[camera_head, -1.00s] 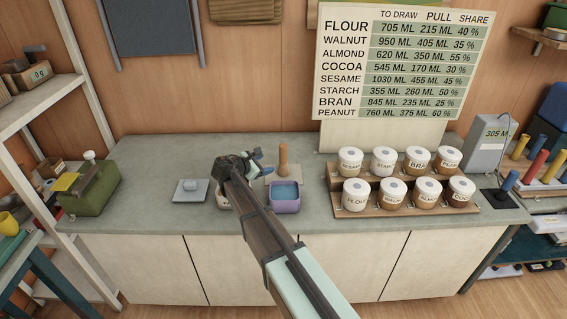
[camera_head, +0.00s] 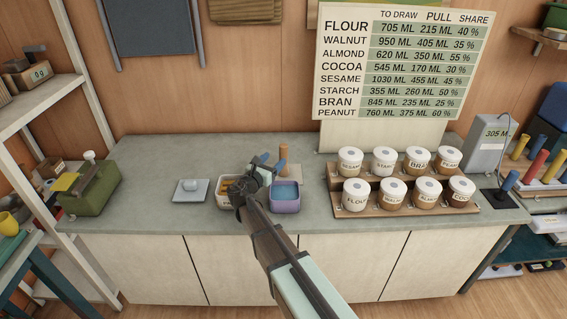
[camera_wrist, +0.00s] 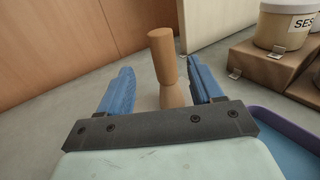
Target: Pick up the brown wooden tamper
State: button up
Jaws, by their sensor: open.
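The brown wooden tamper (camera_head: 283,156) stands upright on the counter, behind the purple tub. In the head view its lower part is hidden by my gripper. My gripper (camera_head: 265,160) is open and empty, just in front and to the left of the tamper. In the wrist view the tamper (camera_wrist: 165,65) rises between the two blue fingers (camera_wrist: 160,88), apart from both and slightly nearer the right one. Its lower end is partly hidden behind the dark gripper bar.
A purple tub (camera_head: 286,204) with blue inside stands close to the right of my gripper. A white container (camera_head: 226,204) with yellowish pieces is at left. A stepped wooden rack (camera_head: 400,208) of labelled jars stands further right. The counter's left part is mostly clear.

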aim_at(286, 148)
jog(key=shift+r+x, duration=0.15)
jog(key=shift+x, duration=2.15)
jog(key=shift+r+x, duration=0.1)
jog(key=shift+x, duration=2.25)
jog(key=shift+s+d, duration=0.1)
jog(key=shift+s, duration=0.05)
grip_shut()
jog(key=shift+r, duration=0.1)
notch_tip(286, 148, up, 10)
